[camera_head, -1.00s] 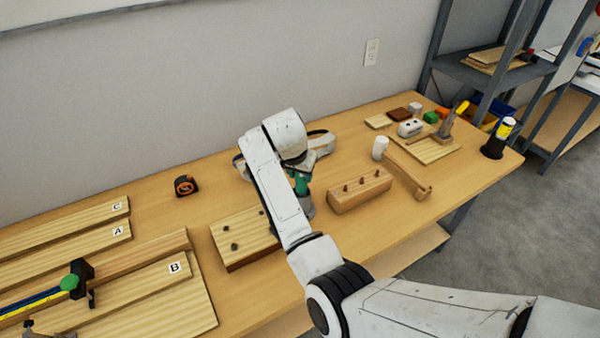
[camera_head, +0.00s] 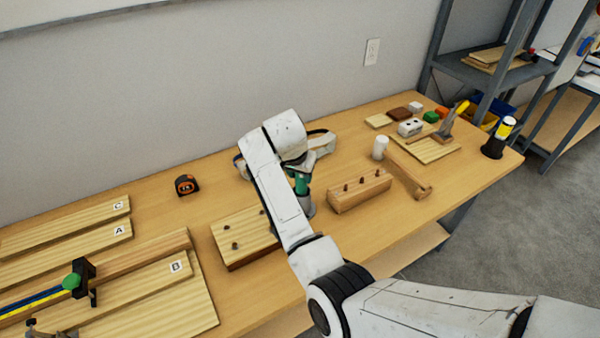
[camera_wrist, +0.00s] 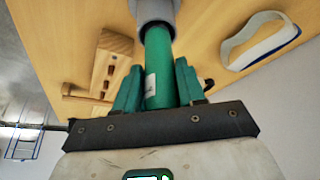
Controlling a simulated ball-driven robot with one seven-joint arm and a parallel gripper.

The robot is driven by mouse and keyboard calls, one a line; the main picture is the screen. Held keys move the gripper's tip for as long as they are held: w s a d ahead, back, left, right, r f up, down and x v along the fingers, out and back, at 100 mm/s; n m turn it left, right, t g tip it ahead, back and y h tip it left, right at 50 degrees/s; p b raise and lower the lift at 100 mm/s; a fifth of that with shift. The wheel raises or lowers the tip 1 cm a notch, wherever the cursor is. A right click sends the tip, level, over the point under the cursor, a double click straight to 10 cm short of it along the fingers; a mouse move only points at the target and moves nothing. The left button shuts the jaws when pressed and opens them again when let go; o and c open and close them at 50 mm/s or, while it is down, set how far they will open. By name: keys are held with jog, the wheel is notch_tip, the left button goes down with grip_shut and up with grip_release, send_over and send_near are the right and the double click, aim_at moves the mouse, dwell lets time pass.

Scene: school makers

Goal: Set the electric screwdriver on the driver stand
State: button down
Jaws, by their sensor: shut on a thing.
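The electric screwdriver (camera_wrist: 157,68) is a green cylinder with a white label. My gripper (camera_wrist: 157,85), with teal fingers, is shut around it; in the head view the green body (camera_head: 302,184) shows below my wrist. A grey cup-like piece (camera_wrist: 154,10), which looks like the driver stand, surrounds the screwdriver's far end. It also shows in the head view (camera_head: 308,206), low beside a wooden block. The screwdriver's end seems to be at or inside the grey rim; how deep is hidden, and my arm covers much of it.
A block with holes (camera_head: 245,238) lies left of the gripper and a block with pegs (camera_head: 360,190) right. A white strapped item (camera_head: 322,143) sits behind. A mallet (camera_head: 408,172), tape measure (camera_head: 187,185) and labelled boards (camera_head: 120,231) lie around.

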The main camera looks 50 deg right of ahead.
aim_at(299, 179)
jog(key=shift+f+b, duration=0.6)
jog(key=shift+f, duration=0.55)
jog(key=shift+r+p, duration=0.85)
jog(key=shift+p, duration=0.15)
dwell(1.0)
jog(key=shift+s+f+b, duration=0.1)
jog(key=shift+f+b, duration=0.65)
jog(key=shift+f, duration=0.6)
dwell(0.6)
jog(key=c, duration=0.9)
grip_release()
jog(key=shift+c, duration=0.2)
jog(key=p+v, duration=0.6)
jog(key=shift+v, duration=2.6)
